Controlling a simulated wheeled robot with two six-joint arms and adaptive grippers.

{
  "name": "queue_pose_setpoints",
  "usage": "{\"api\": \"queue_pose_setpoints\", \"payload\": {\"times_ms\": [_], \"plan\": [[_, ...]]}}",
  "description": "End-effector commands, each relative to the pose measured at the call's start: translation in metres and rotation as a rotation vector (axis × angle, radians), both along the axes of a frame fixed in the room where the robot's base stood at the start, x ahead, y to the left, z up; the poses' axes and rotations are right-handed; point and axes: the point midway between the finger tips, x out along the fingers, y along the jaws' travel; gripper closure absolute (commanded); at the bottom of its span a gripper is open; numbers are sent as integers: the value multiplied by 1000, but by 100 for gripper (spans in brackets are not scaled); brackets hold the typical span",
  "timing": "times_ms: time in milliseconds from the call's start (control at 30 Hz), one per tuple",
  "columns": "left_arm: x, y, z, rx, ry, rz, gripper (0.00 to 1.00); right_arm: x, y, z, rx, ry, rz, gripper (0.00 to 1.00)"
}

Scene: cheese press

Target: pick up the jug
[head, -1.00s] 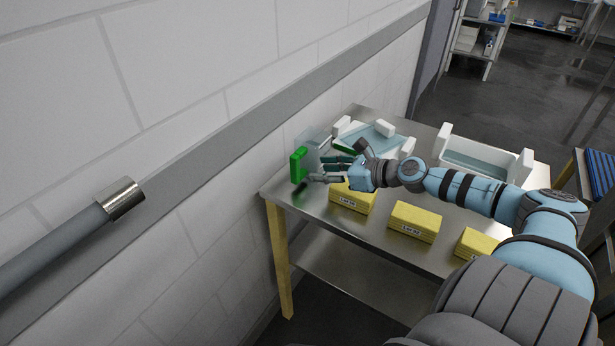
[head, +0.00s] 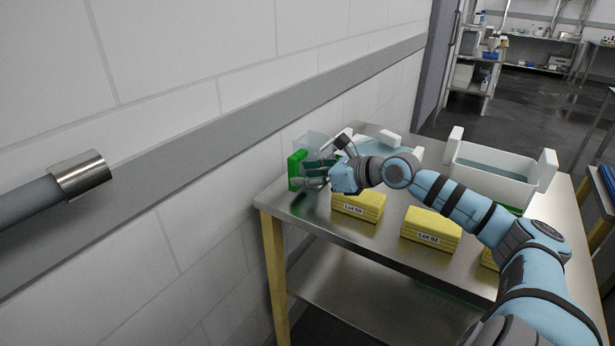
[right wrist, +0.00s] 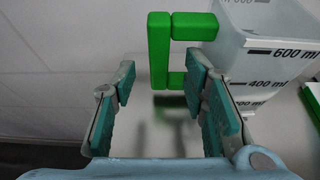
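The jug (head: 312,142) is clear, with a green handle (head: 294,170), and stands at the table's left back end by the wall. In the right wrist view the jug (right wrist: 270,55) shows volume marks such as 600 ml and 400 ml, and its blocky green handle (right wrist: 160,50) faces my fingers. My right gripper (head: 312,176) is at the handle. In the right wrist view its fingers (right wrist: 160,85) are spread, with the handle's upright bar ahead between the tips and no clear contact. My left gripper is not in view.
Yellow blocks with lot labels (head: 430,228) line the steel table's (head: 330,222) front. A white-ended tray (head: 390,140) lies behind my right gripper, and a white tub (head: 490,165) stands farther right. The wall (head: 180,60) is close behind the jug.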

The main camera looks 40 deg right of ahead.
Motion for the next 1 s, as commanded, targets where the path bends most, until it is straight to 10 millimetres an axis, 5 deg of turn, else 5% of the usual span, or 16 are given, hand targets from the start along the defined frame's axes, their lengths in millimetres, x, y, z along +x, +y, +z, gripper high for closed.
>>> {"api": "queue_pose_setpoints", "payload": {"times_ms": [433,700,1000], "plan": [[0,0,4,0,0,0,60,15,5,-5,0,3,2,60],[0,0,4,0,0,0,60,15,5,-5,0,3,2,100],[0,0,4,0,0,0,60,15,5,-4,-1,0,3,100]]}}
